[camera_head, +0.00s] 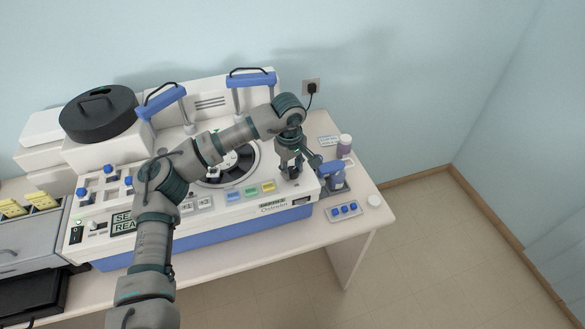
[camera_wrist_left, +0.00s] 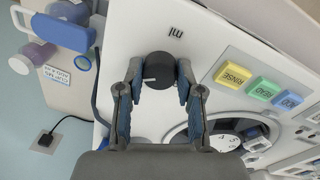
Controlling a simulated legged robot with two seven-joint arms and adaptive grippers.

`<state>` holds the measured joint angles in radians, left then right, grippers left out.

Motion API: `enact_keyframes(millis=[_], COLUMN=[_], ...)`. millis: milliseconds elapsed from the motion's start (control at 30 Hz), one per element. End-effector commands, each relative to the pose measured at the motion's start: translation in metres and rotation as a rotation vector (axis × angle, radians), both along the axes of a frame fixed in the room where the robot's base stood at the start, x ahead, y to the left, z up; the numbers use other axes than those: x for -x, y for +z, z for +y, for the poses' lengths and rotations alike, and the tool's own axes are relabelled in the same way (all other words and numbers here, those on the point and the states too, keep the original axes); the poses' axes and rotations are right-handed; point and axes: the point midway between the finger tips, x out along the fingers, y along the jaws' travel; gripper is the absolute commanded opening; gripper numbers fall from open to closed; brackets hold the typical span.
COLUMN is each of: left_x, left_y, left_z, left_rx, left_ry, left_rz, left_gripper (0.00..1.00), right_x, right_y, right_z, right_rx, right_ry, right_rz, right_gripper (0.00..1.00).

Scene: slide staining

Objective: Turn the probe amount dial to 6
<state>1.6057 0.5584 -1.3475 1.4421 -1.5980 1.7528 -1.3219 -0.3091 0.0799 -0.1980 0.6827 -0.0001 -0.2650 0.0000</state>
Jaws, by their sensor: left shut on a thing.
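The probe amount dial (camera_wrist_left: 158,71) is a round black knob with a white pointer mark, on the white front panel of the staining machine (camera_head: 215,205). A label reading "ml" is printed beside it. In the left wrist view my left gripper (camera_wrist_left: 158,80) has one finger on each side of the dial and is shut on it. In the head view my left gripper (camera_head: 291,168) reaches down to the panel's right end and largely hides the dial. The number scale around the dial cannot be read. My right gripper is not in view.
Yellow, green and blue buttons (camera_wrist_left: 263,88) sit beside the dial. A round carousel (camera_head: 232,165) lies behind my arm. A blue-topped device (camera_head: 331,172), a small tray with blue caps (camera_head: 344,210) and a white bottle (camera_head: 345,143) stand right of the machine.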

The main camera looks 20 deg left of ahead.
Motion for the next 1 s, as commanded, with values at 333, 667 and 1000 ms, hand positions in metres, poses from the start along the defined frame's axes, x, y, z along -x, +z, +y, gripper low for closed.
enact_keyframes(millis=[333,667,1000], left_x=[-0.0030,-0.0028,-0.0006], left_y=[0.0045,0.0044,0.0032], left_z=[0.0011,0.0010,0.0004], left_rx=[0.003,0.002,0.001], left_ry=[-0.029,-0.029,-0.030], left_rz=[-0.013,-0.012,-0.006], left_gripper=[0.01,0.56,0.61], right_x=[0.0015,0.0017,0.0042], right_y=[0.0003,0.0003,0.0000], right_z=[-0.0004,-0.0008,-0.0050], right_rx=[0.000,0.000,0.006], right_ry=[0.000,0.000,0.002], right_rz=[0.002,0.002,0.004], right_gripper=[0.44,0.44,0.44])
